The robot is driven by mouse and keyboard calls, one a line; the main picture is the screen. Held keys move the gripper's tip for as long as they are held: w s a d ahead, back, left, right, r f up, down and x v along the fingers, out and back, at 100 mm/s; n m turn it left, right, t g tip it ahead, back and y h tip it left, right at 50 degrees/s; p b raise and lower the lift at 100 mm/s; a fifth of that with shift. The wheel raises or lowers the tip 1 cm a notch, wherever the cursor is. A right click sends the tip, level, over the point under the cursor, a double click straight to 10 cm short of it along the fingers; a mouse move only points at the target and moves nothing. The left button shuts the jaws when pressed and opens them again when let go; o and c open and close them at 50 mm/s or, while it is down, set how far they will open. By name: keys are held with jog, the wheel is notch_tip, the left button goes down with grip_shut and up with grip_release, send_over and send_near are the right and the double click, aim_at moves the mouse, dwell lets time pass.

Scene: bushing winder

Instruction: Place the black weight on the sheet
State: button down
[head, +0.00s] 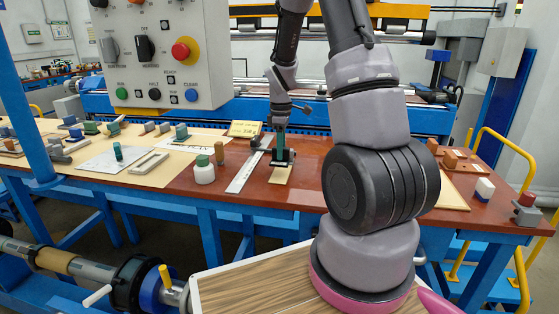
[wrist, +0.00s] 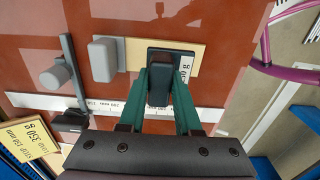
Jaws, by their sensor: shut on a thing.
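My gripper (head: 283,157) is at the middle of the brown table in the head view. In the wrist view its teal fingers (wrist: 160,92) are shut on the upright knob of the black weight (wrist: 171,56). The weight has a dark rectangular base with a pale label, only partly readable. It is over a small tan sheet (wrist: 130,47), which also shows below the gripper in the head view (head: 279,175). I cannot tell whether the weight touches it. A white sheet (head: 108,161) lies farther left on a tan mat, with a small green piece on it.
A grey block (wrist: 103,59) is on the tan sheet's left end. A white ruler (head: 245,172) lies just left of my gripper. A yellow card (head: 243,129) reading "LOAD 350 g" is behind it. A control box (head: 155,50) hangs upper left.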

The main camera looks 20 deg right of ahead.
jog(key=shift+d+f, duration=0.1)
jog(key=shift+f, duration=1.8)
jog(key=shift+f, duration=0.1)
jog(key=c, duration=0.6)
grip_release()
